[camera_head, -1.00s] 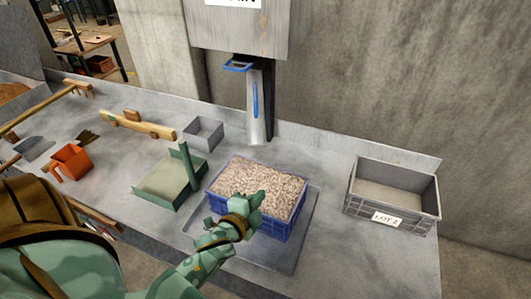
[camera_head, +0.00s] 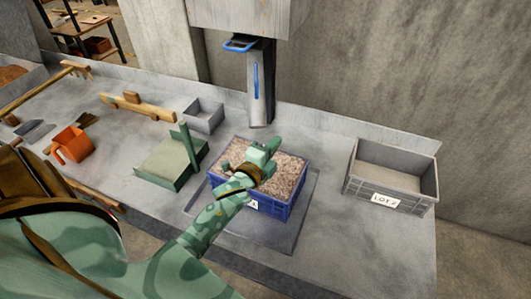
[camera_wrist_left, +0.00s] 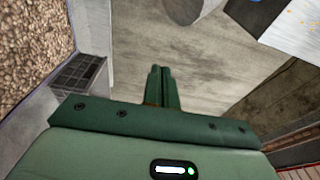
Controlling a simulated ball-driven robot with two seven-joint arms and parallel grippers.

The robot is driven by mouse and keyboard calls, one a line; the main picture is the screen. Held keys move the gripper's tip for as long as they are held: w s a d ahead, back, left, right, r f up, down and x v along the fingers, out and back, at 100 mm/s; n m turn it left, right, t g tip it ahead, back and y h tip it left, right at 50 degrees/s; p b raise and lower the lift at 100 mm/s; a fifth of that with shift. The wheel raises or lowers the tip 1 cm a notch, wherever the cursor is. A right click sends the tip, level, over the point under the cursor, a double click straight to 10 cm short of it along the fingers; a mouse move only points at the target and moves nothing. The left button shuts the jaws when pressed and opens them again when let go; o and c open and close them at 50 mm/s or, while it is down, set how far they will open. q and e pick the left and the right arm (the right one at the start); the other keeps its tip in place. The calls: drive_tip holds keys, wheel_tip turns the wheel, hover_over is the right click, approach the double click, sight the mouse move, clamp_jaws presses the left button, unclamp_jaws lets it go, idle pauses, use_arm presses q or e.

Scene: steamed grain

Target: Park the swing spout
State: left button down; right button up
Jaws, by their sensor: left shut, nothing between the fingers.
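The swing spout (camera_head: 257,95) is a grey metal chute hanging under the hopper (camera_head: 255,20) at the back of the bench, with a long blue handle (camera_head: 256,82) on its front. Its lower end is above the back edge of the blue crate (camera_head: 237,196), which is full of pale grain (camera_head: 285,177). My left gripper (camera_head: 272,144) is over the crate, just below and in front of the spout, apart from its handle. In the left wrist view its fingers (camera_wrist_left: 162,88) are together with nothing between them. My right gripper is not in view.
A grey crate marked LOT 2 (camera_head: 385,200) stands at the right. A green tray with a post (camera_head: 172,165), a small grey bin (camera_head: 203,115) and an orange scoop (camera_head: 72,145) stand to the left. A blue loop (camera_head: 240,44) juts from the hopper's underside.

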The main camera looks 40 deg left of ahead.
use_arm(q)
drive_tip(key=w+a, duration=0.1)
drive_tip(key=a, duration=0.1)
drive_tip(key=w+a, duration=0.1)
drive_tip(key=a, duration=0.1)
drive_tip(key=shift+w, duration=0.15)
drive_tip(key=shift+f, duration=0.1)
idle(0.3)
